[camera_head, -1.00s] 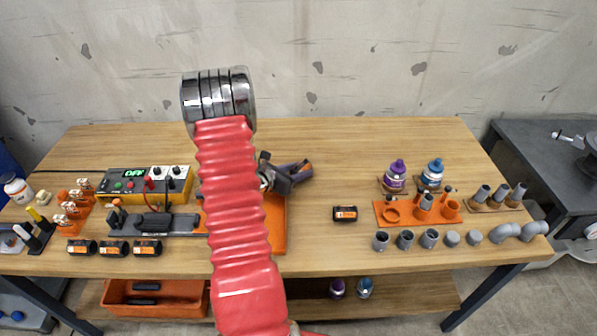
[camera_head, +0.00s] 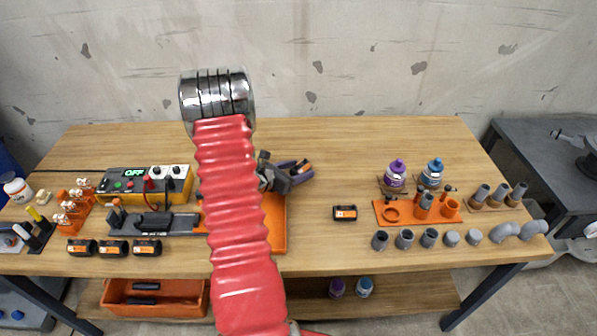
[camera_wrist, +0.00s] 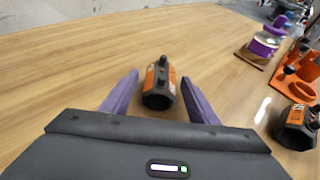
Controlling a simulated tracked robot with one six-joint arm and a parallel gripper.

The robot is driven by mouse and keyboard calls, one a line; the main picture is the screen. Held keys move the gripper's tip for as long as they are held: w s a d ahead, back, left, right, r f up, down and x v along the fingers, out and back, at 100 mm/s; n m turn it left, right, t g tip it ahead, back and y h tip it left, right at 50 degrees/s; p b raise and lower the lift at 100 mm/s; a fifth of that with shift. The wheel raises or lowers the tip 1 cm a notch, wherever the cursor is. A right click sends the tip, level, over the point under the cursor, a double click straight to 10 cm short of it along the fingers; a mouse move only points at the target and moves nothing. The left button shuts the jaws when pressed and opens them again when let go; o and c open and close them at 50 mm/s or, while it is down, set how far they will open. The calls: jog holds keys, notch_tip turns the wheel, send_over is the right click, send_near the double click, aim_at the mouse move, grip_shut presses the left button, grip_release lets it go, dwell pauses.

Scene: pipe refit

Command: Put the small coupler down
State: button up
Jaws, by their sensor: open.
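The small coupler (camera_head: 304,166) is a short black piece with an orange label. In the wrist view the coupler (camera_wrist: 158,84) stands on the wooden table between my purple fingers, with two small black studs upward. My gripper (camera_head: 302,172) is open, with a visible gap between the coupler and each finger. In the wrist view my gripper (camera_wrist: 160,78) has one finger on either side of it. Part of the coupler's lower front is close to the gripper body.
Another black and orange coupler (camera_head: 345,213) lies to the right, nearer the front edge. An orange holder (camera_head: 382,212), a purple bottle (camera_head: 396,174) and a blue bottle (camera_head: 431,173) stand further right. A yellow control box (camera_head: 145,185) is left. The table behind the coupler is clear.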

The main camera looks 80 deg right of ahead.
jog(key=v, duration=1.2)
jog(key=shift+d, duration=0.1)
dwell(0.4)
jog(key=shift+w+r, duration=0.1)
jog(key=shift+r, duration=0.05)
jog(key=w+a+r+m+t+y, duration=0.2)
jog(key=w+a+r+m, duration=0.2)
jog(key=w+a+r, duration=0.45)
jog(key=w+a+r+m+t+y, duration=0.1)
jog(key=w+a+r+m+t, duration=0.25)
jog(key=a, duration=0.85)
jog(key=w+a+r+m+t+y, duration=0.1)
jog(key=a+r+t+y, duration=0.1)
jog(key=a, duration=0.9)
jog(key=w+a+r+m+t+y, duration=0.1)
jog(key=a+r+t+y, duration=0.2)
jog(key=a, duration=0.8)
jog(key=w+a+r+m+t+y, duration=0.1)
jog(key=a+r, duration=0.4)
jog(key=a, duration=0.6)
jog(key=m+t+y, duration=0.1)
jog(key=y, duration=0.1)
jog(key=shift+r+y, duration=0.2)
jog(key=shift+y, duration=0.1)
jog(key=shift+o, duration=0.5)
jog(key=shift+a, duration=0.1)
